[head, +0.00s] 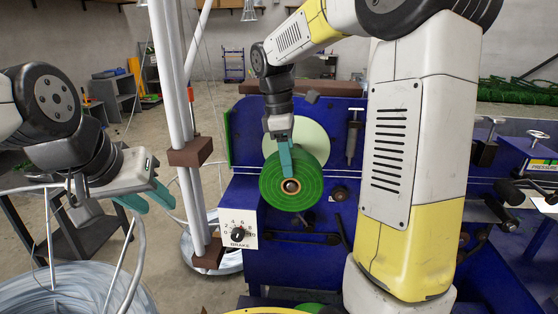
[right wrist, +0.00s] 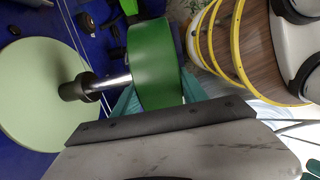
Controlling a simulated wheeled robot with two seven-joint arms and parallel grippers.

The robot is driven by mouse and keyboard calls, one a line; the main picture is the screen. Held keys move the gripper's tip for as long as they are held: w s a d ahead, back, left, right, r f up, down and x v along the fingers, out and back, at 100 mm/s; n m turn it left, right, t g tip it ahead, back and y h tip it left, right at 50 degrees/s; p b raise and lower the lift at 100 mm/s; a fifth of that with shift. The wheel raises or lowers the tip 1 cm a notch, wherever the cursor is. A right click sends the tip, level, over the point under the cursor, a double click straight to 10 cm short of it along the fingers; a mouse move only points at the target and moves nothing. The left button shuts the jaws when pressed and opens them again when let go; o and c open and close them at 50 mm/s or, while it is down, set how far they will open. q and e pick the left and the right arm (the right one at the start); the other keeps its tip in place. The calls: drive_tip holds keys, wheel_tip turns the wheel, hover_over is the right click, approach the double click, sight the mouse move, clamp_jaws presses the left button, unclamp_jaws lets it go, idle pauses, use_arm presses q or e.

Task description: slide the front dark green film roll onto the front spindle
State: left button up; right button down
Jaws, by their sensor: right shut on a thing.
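The front dark green film roll (head: 280,199) is held by its rim in my right gripper (head: 287,168), in front of the pale green disc (head: 312,135) on the blue machine. In the right wrist view the roll (right wrist: 153,65) sits between the teal fingers. The metal front spindle (right wrist: 113,82) runs from a dark collar by the pale disc (right wrist: 35,95) to the roll's side. The roll is in line with it and apart from the disc. How far the spindle enters is hidden. My left gripper (head: 150,203) is open and empty at the left.
The white brake dial (head: 238,230) is below left of the roll. White vertical poles with brown blocks (head: 190,152) stand between my left gripper and the machine. Wire coils (head: 75,290) lie at the lower left. Handles and clamps (head: 487,150) line the right.

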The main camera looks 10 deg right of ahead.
drive_tip(key=shift+w+d, duration=0.5)
drive_tip(key=shift+w, duration=1.15)
drive_tip(key=shift+w+d, duration=0.45)
drive_tip(key=shift+w, duration=1.15)
drive_tip(key=shift+w+d, duration=0.5)
drive_tip(key=shift+w, duration=1.15)
drive_tip(key=c, duration=0.6)
unclamp_jaws()
drive_tip(key=shift+o, duration=0.2)
